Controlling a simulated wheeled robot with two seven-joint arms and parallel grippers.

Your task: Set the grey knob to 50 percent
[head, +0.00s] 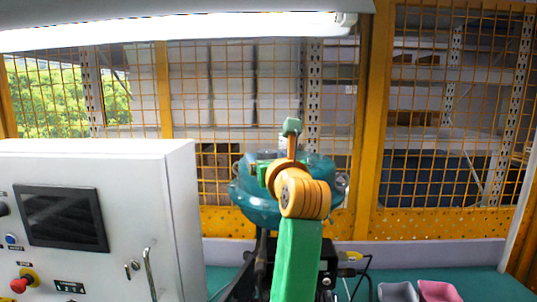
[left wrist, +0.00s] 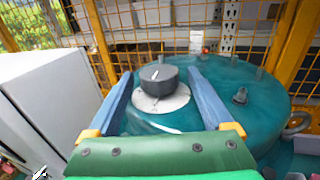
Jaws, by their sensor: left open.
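The grey knob (left wrist: 158,79) shows in the left wrist view as a short dark cylinder with a small light mark on its top. It stands on a pale round dial plate (left wrist: 161,101), whose markings are too small to read. The plate is on the teal round valve positioner (left wrist: 262,118), which also shows in the head view (head: 258,208). My left gripper (left wrist: 159,73) is open, with one blue-grey finger on each side of the knob and visible gaps between. In the head view, my left arm hides the knob and most of the left gripper (head: 270,172). My right gripper is not in view.
A white control cabinet (head: 125,170) with a dark screen and a red button stands at the left. Grey and pink bins (head: 437,291) sit on the green table at the lower right. A yellow mesh fence (head: 440,120) stands behind. The table at far right is clear.

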